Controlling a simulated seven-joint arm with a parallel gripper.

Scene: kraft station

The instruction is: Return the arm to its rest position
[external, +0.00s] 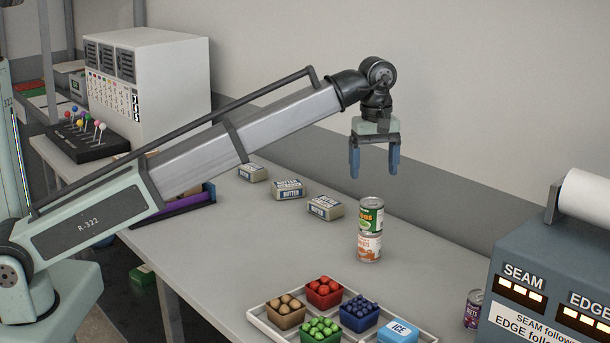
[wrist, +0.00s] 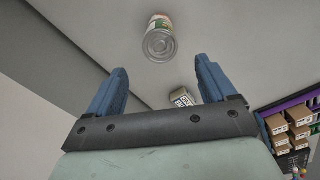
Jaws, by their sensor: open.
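My gripper (external: 375,165) hangs from the raised arm above the table, with its two blue fingers apart and nothing between them. In the wrist view my gripper (wrist: 158,88) also shows spread, empty fingers. Below it and apart from it, a green-labelled can (external: 371,216) stands upright on an orange-labelled can (external: 368,247). The top can (wrist: 160,42) shows in the wrist view beyond the fingertips, seen from above.
Several butter packs (external: 289,189) lie behind the cans. A tray (external: 264,322) with fruit boxes and a blue ICE box (external: 398,331) is at the front. A SEAM/EDGE machine (external: 550,290) and purple can (external: 473,310) are right. A white cabinet (external: 170,90) stands back left.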

